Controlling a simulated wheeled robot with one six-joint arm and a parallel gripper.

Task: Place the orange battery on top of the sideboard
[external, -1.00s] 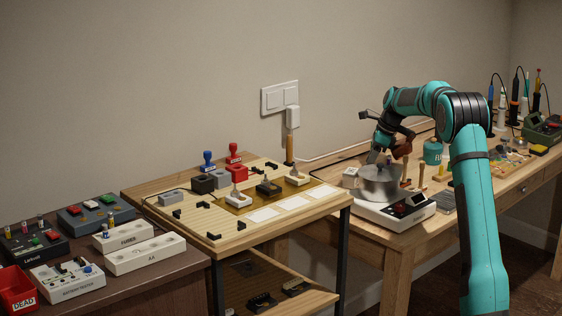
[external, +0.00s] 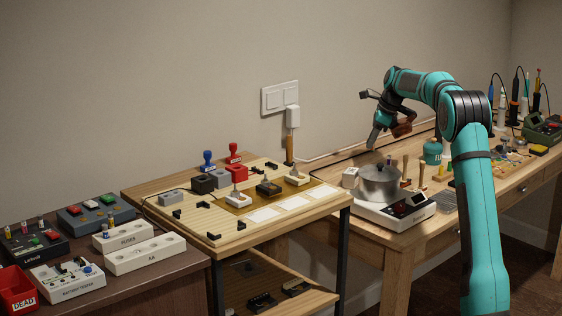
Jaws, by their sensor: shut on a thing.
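My gripper (external: 374,146) is above and slightly left of the steel pot (external: 378,184) on the right-hand bench, pointing down. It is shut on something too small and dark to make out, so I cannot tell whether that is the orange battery. I cannot pick out an orange battery anywhere with certainty. The dark brown cabinet at lower left, which looks like the sideboard (external: 182,262), carries a battery tester (external: 68,284), a white AA block (external: 146,255) and a white fuses block (external: 122,237).
The pot stands on a white device (external: 398,212). A teal canister (external: 432,152) and several tools are behind it. Between bench and cabinet is a wooden table (external: 230,243) with stamps and small blocks. A red DEAD bin (external: 17,290) is at far left.

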